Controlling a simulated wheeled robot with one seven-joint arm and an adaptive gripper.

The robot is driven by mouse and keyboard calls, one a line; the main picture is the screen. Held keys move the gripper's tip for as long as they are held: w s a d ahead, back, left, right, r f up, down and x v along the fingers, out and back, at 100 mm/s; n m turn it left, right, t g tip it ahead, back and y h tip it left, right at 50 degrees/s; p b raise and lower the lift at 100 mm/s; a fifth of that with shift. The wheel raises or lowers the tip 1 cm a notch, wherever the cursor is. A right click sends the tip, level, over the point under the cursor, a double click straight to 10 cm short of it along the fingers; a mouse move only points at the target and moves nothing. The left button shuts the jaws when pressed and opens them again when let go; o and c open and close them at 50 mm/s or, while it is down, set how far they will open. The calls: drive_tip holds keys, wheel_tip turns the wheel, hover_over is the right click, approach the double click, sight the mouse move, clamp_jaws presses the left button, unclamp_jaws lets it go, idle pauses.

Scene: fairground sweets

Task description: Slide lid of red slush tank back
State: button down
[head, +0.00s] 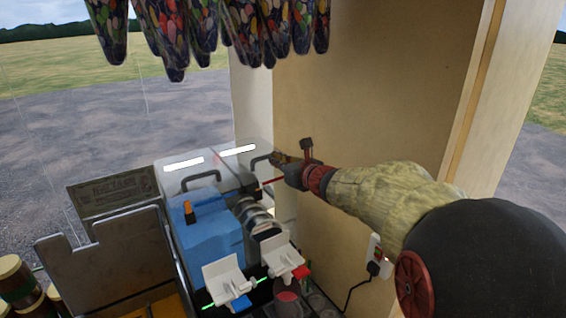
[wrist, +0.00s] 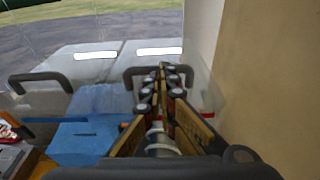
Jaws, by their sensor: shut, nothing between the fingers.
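The slush machine has two clear tanks side by side. The right tank's clear lid (head: 238,153) carries a dark loop handle (head: 262,161); the lid (wrist: 150,57) and handle (wrist: 131,73) also show in the wrist view. A little red shows low in that tank, mostly hidden by my gripper. My gripper (head: 279,158) is shut and empty, its fingertips at the right end of the handle. In the wrist view the fingertips (wrist: 168,67) overlap the handle; I cannot tell whether they touch it.
The left tank holds blue slush (head: 207,235), and its lid has its own dark handle (head: 200,178). A wooden wall (head: 360,90) stands close on the right. Patterned cones (head: 240,30) hang above. White tap levers (head: 228,280) are at the machine's front.

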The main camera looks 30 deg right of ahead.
sight(256, 156)
drive_tip(key=shift+w+f, duration=0.1)
drive_tip(key=shift+w, duration=0.65)
drive_tip(key=shift+w, duration=0.25)
drive_tip(key=w+b, duration=0.1)
drive_tip(key=w, duration=0.6)
drive_tip(key=w+b, duration=0.1)
drive_tip(key=w, duration=0.3)
drive_tip(key=shift+w+a+b, duration=0.25)
drive_tip(key=shift+w+b, duration=0.05)
